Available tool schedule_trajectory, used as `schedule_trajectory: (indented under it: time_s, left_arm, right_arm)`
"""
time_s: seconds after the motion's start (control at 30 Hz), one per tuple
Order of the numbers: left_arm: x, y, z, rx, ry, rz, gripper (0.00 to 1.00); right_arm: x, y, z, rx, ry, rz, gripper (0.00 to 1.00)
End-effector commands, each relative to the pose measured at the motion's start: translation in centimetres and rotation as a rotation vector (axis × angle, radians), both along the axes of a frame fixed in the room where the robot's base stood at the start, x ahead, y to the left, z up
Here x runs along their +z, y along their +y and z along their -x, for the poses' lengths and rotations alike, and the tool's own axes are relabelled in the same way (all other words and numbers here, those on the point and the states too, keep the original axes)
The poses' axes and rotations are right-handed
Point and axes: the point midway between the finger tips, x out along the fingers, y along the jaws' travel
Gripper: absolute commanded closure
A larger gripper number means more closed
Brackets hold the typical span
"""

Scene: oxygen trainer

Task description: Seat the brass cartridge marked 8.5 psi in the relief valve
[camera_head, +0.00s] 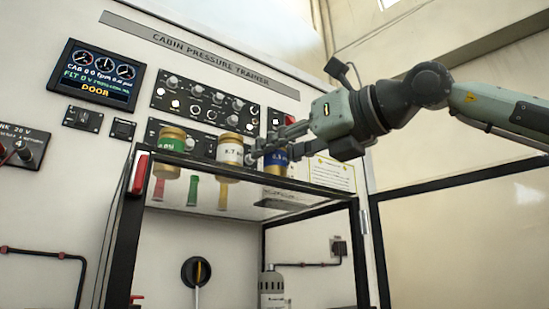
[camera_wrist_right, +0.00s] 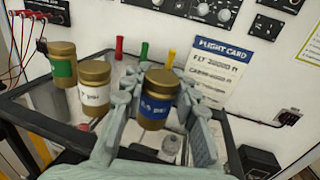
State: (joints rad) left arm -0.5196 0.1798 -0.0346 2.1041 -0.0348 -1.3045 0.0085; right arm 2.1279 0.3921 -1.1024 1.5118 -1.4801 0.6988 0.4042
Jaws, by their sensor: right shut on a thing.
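The brass cartridge with the blue label (camera_wrist_right: 158,106), which seems to read 8.5 psi, stands upright between the fingers of my right gripper (camera_wrist_right: 155,92) in the right wrist view. In the head view my right gripper (camera_head: 270,146) reaches in from the right and is shut on this cartridge (camera_head: 277,165) at the right of the clear shelf. I cannot tell whether its base touches the shelf. A white-label cartridge (camera_head: 230,154) and a green-label cartridge (camera_head: 171,150) stand to its left. I cannot make out the relief valve. My left gripper is not in view.
The dark-framed clear shelf (camera_head: 182,208) stands before the trainer panel (camera_head: 205,70) with its knobs. A flight card (camera_wrist_right: 220,66) is behind the gripper. A grey bottle (camera_head: 272,292) stands below the shelf. The white-label cartridge is close beside the gripper.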

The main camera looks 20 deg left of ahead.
Motion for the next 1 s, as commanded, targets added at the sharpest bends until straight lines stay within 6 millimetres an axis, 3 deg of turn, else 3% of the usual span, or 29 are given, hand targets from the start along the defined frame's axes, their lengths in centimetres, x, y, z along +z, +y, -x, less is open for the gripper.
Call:
schedule_trajectory:
  time_s: [0.1, 0.4, 0.53, 0.73, 1.0]
  left_arm:
    - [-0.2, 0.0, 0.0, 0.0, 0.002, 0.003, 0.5]
    - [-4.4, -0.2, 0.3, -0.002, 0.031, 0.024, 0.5]
    - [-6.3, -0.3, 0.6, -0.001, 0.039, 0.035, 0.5]
    - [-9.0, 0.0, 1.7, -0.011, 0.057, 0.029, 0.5]
    - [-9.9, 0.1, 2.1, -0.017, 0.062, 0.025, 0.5]
  right_arm:
    - [2.6, 0.0, 0.1, 0.001, -0.002, -0.005, 1.0]
    - [11.4, 0.1, 0.2, 0.001, -0.001, -0.004, 1.0]
    - [14.4, 0.1, 0.1, 0.001, -0.001, -0.004, 1.0]
    - [16.5, 0.0, 0.1, 0.0, -0.002, -0.002, 1.0]
    - [17.0, 0.0, 0.1, 0.001, -0.002, -0.001, 1.0]
